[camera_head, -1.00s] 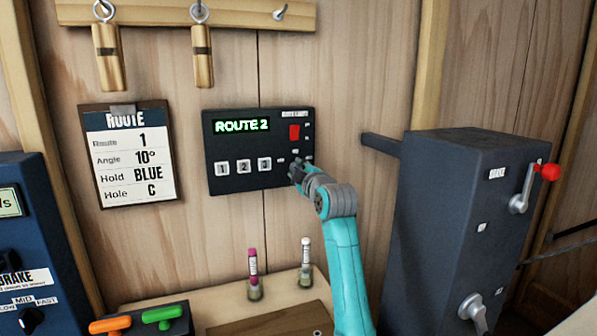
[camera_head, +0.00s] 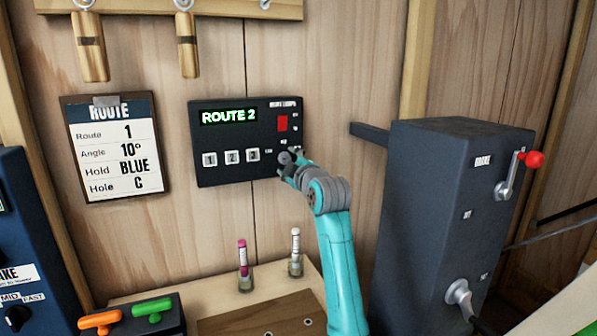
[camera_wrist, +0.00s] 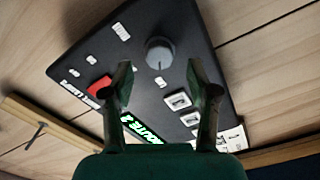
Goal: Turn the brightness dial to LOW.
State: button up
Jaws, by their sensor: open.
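The panel (camera_head: 230,140) on the wooden wall is dark, with a green ROUTE 2 display. In the wrist view, the panel (camera_wrist: 140,30) carries a round grey dial (camera_wrist: 159,52) with small white labels around it, too small to read. I cannot tell where its pointer stands. My gripper (camera_wrist: 160,80) is open, its two fingers on either side of the dial's line, with a gap to the dial on both sides in the picture. In the head view, my gripper (camera_head: 286,165) is at the panel's lower right corner and covers most of the dial's area.
The panel also has a red switch (camera_head: 282,123) and numbered buttons (camera_head: 232,156). A ROUTE card (camera_head: 115,150) hangs to the left. Two small tubes (camera_head: 242,262) stand on the shelf below. A dark brake box (camera_head: 430,210) with levers stands to the right of my arm.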

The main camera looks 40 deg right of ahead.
jog(key=v, duration=1)
dwell(0.3)
